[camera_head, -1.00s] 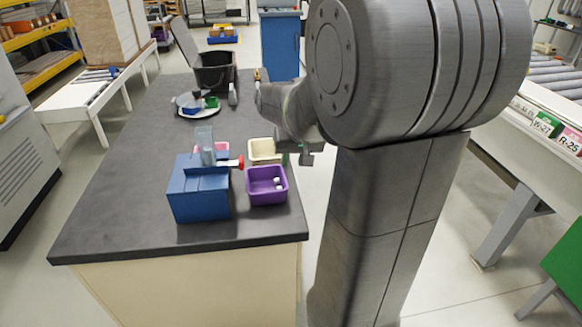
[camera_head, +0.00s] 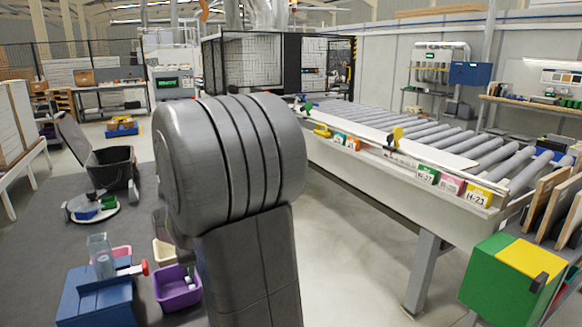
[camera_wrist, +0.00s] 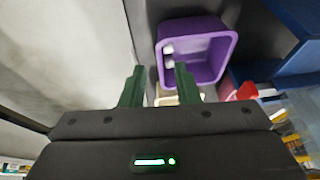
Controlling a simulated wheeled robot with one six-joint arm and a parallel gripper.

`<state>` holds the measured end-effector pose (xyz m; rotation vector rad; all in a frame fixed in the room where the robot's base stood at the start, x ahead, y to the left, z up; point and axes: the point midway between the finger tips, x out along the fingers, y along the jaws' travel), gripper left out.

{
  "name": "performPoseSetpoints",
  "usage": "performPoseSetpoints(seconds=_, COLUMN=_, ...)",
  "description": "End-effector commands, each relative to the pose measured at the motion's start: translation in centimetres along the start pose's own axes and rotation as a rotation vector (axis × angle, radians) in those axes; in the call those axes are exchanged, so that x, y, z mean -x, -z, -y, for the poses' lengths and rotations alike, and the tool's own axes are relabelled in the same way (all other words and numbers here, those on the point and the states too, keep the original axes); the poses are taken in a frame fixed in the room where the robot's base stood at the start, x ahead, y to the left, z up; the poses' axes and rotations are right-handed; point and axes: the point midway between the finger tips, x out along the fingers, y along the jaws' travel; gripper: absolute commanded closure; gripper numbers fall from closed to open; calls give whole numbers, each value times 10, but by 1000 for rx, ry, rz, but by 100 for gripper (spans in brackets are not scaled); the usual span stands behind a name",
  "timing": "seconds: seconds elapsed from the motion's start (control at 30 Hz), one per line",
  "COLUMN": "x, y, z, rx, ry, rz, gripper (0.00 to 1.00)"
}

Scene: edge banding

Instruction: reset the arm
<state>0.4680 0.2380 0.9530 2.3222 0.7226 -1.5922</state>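My gripper (camera_wrist: 160,88) shows in the wrist view with its two green fingers apart and nothing between them. A purple bin (camera_wrist: 229,58) with small white pieces in it lies just beyond the fingertips in that view; I cannot tell the height gap. In the head view my grey arm stands beside the dark table (camera_head: 35,240), and its large joint and column hide the gripper. The purple bin (camera_head: 178,296) is at the table's near right, left of my arm.
A blue box (camera_head: 95,305) with a red knob and a cream bin (camera_head: 164,253) stand beside the purple bin. A black open container (camera_head: 110,170) and a round white tray (camera_head: 76,217) are farther back. A roller conveyor (camera_head: 400,170) runs at right; floor between is clear.

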Motion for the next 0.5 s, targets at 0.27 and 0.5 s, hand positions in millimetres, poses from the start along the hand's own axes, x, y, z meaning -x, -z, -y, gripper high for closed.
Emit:
performPoseSetpoints(seconds=0.27, x=-46, y=0, z=0, rx=0, ry=0, rz=2, gripper=72)
performPoseSetpoints(seconds=0.5, x=-64, y=0, z=0, rx=0, ry=0, rz=1, gripper=72)
